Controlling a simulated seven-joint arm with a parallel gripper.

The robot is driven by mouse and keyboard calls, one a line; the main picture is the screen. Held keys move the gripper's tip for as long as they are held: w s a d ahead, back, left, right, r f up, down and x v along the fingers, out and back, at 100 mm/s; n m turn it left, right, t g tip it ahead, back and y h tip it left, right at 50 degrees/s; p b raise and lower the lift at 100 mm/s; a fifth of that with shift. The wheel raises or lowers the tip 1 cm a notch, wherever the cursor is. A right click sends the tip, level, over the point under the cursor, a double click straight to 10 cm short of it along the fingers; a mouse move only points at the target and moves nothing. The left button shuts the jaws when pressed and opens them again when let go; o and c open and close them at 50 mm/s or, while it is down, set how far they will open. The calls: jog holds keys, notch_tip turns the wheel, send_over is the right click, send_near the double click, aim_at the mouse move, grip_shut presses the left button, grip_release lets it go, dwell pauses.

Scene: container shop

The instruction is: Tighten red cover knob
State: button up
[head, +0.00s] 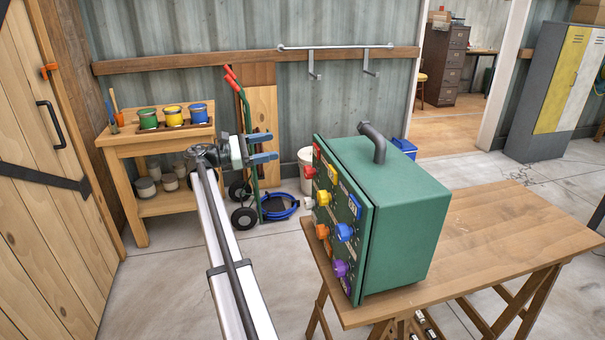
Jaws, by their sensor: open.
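A green metal box (408,215) with a bent grey handle on top stands on the wooden table. Its front panel faces left and carries several coloured knobs. The red knob (310,172) sticks out at the panel's upper left, below a red label. It is small here, and I cannot tell how tight it is. My gripper (264,147), with two blue fingers, is open and empty. It shows left of the red knob and a little higher in the picture, apart from the box, with its fingers pointing right toward the panel.
Yellow (323,198), white (310,203), orange (322,231), blue (344,232) and purple (340,268) knobs sit close below the red one. The table (500,240) is bare right of the box. A hand truck (246,160) and workbench (140,190) stand behind my arm.

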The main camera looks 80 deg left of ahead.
aim_at(305, 172)
notch_tip(305, 172, down, 10)
jog(key=s+n, duration=0.2)
jog(key=shift+g, duration=0.4)
jog(key=w, duration=1.3)
jog(key=shift+w+f, duration=0.15)
jog(key=shift+f, duration=0.05)
jog(key=shift+c, duration=0.4)
jog(key=c, duration=1)
